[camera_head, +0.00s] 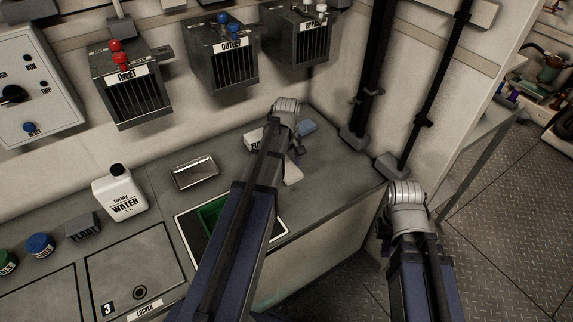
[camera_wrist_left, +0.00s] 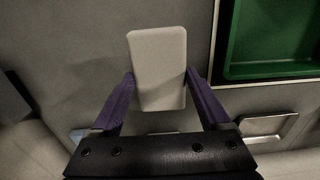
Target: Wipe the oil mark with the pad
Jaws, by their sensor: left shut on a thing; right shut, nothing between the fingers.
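My left gripper (camera_wrist_left: 159,78) is shut on a pale grey rounded pad (camera_wrist_left: 158,50), with one purple finger on each side of it. In the head view the pad (camera_head: 292,173) shows partly beside my left arm, low over the grey counter. I cannot tell whether it touches the counter. I cannot make out the oil mark in either view; my arm and the pad hide part of the counter. My right arm ends at the lower right of the head view, and its fingers are hidden.
A green-lined bin (camera_head: 212,213) is sunk in the counter beside my left arm. A metal tray (camera_head: 195,172), a white water bottle (camera_head: 121,194), a blue block (camera_head: 307,127) and a partly hidden labelled block (camera_head: 253,139) stand around. Vent boxes (camera_head: 222,55) hang on the wall.

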